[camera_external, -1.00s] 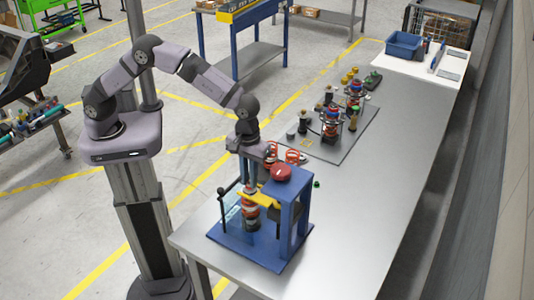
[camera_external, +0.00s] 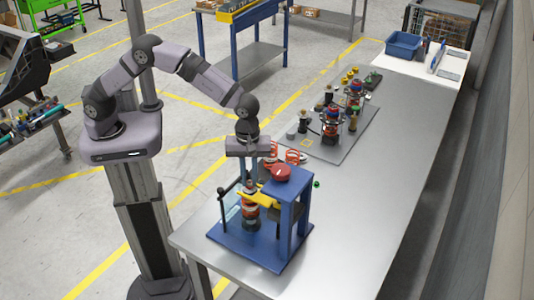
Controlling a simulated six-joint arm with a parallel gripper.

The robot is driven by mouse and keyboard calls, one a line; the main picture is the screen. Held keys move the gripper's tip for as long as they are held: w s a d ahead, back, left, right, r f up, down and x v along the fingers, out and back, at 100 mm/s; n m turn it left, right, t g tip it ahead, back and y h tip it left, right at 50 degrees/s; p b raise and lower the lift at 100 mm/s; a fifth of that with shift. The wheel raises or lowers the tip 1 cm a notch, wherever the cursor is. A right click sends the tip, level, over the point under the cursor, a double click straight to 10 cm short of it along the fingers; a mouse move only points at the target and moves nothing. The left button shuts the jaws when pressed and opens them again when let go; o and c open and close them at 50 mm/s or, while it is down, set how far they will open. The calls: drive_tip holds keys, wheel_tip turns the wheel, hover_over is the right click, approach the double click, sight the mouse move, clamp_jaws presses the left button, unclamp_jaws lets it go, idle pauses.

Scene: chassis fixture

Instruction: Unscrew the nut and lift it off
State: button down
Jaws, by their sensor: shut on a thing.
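The blue chassis fixture (camera_external: 287,228) stands on the near end of the metal table. An upright stack with red-orange and dark parts (camera_external: 250,215) sits in it beside a yellow plate (camera_external: 264,196). My gripper (camera_external: 251,180) points straight down over the top of this stack, its body above the fixture. Its fingers are shut at the stack's top, where the nut would be. The nut itself is too small and too covered by the fingers to make out. I cannot tell whether it is still on its thread.
A red round part (camera_external: 281,172) sits on the fixture's blue top, right of my gripper. A grey plate (camera_external: 345,137) with several assemblies lies farther back. A blue bin (camera_external: 403,45) is at the far end. The table's right side is clear.

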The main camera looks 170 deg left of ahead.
drive_tip(key=n, duration=0.4)
drive_tip(key=shift+a+r+n, duration=0.1)
drive_tip(key=shift+r+n, duration=0.05)
drive_tip(key=shift+n, duration=2.65)
drive_tip(key=shift+r, duration=0.25)
drive_tip(key=shift+r, duration=0.7)
drive_tip(key=shift+r, duration=0.15)
drive_tip(key=shift+r, duration=1.2)
